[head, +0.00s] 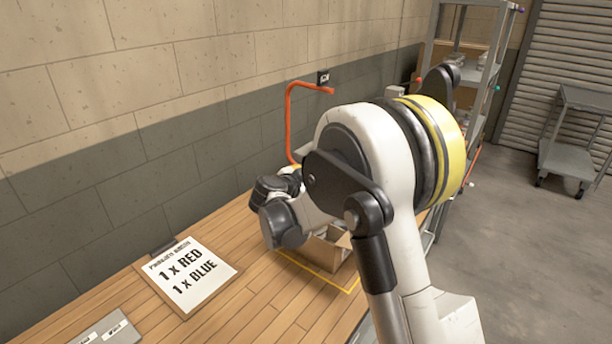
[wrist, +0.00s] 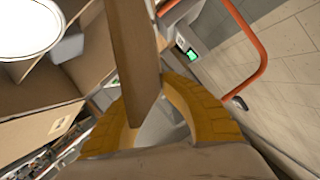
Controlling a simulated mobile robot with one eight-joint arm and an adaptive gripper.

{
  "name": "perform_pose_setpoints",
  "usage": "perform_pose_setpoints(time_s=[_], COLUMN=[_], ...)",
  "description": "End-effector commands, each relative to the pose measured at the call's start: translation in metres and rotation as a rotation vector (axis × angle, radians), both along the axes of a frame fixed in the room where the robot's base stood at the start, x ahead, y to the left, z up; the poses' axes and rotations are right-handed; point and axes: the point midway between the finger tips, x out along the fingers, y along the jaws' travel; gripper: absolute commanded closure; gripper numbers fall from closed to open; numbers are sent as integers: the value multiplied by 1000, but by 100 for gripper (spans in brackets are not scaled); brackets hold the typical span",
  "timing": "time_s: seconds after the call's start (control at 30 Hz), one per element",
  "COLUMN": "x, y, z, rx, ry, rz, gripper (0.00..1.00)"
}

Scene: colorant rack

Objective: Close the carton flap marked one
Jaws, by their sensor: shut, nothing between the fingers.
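The open carton (head: 340,246) stands on the wooden table, largely hidden behind my arm in the head view. In the wrist view a narrow brown cardboard flap (wrist: 134,45) stands in front of my yellow gripper (wrist: 148,88) and covers its fingertips. The gripper is shut and empty, close beside this flap; I cannot tell whether they touch. Another cardboard flap or panel (wrist: 35,92) lies at the left, with a small pale mark (wrist: 60,124) too small to read. I cannot tell which flap is marked one. In the head view my gripper is hidden by the arm.
A white round object (wrist: 28,24) shows at the wrist view's upper left. An orange tube frame (head: 288,112) rises behind the carton near the wall. An order board (head: 190,275) lies on the table at left. A metal shelf (head: 478,85) stands behind.

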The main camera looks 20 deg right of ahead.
Motion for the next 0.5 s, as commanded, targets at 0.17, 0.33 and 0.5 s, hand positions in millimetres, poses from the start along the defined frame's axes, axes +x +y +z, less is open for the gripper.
perform_pose_setpoints(time_s=[0.17, 0.33, 0.5], x=[-11, -19, -25], y=[-8, -13, -17], z=[-13, -24, -35], rx=[92, 135, 133], ry=[-137, -202, -199], rz=[0, 0, 0], gripper=[100, 100, 100])
